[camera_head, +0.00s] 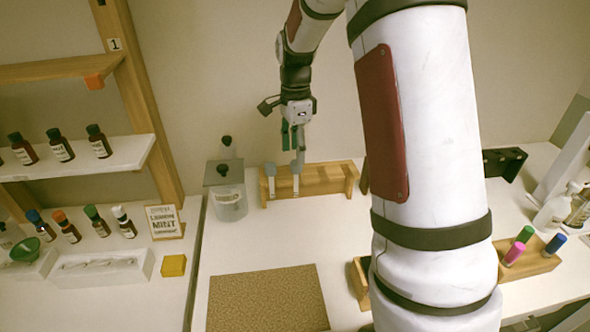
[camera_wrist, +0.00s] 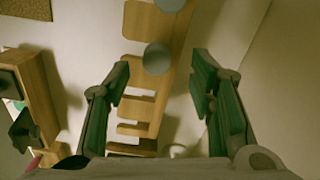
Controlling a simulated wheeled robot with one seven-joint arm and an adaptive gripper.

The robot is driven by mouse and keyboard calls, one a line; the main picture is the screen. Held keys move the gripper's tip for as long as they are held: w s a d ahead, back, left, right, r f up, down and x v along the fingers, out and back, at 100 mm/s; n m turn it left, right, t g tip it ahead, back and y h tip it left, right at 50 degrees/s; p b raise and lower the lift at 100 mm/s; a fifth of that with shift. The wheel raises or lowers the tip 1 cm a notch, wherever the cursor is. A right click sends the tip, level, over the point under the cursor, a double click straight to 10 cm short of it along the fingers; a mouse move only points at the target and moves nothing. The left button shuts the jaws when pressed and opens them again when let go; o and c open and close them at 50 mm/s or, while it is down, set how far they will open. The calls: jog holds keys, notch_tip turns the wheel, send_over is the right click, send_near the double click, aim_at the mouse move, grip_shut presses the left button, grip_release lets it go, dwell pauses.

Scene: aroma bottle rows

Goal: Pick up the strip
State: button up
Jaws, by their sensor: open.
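Two pale, slim pieces with rounded grey tops, which look like strips, stand upright in a slotted wooden rack (camera_head: 325,181) by the back wall. One strip (camera_head: 270,180) is at the rack's left end, the other strip (camera_head: 296,180) just right of it. In the wrist view, one grey top (camera_wrist: 158,58) lies between my fingers and another (camera_wrist: 170,4) is at the top edge over the rack (camera_wrist: 150,105). My gripper (camera_head: 293,141) is above the rack, pointing down. In the wrist view my gripper (camera_wrist: 162,72) is open with green fingers apart and nothing held.
A clear lidded canister (camera_head: 228,195) stands left of the rack. A brown mat (camera_head: 268,300) lies in front. Shelves with several bottles (camera_head: 60,148), a sign (camera_head: 163,221) and a yellow block (camera_head: 173,265) are left. A wooden holder (camera_head: 535,264) with coloured caps is right.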

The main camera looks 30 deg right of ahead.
jog(key=f, duration=0.2)
jog(key=f+b, duration=0.1)
jog(key=f, duration=0.1)
jog(key=shift+s, duration=0.2)
jog(key=shift+r, duration=0.1)
jog(key=c, duration=1)
jog(key=shift+c, duration=0.2)
jog(key=shift+r, duration=0.15)
notch_tip(320, 180, up, 18)
jog(key=p, duration=0.4)
jog(key=shift+p, duration=0.35)
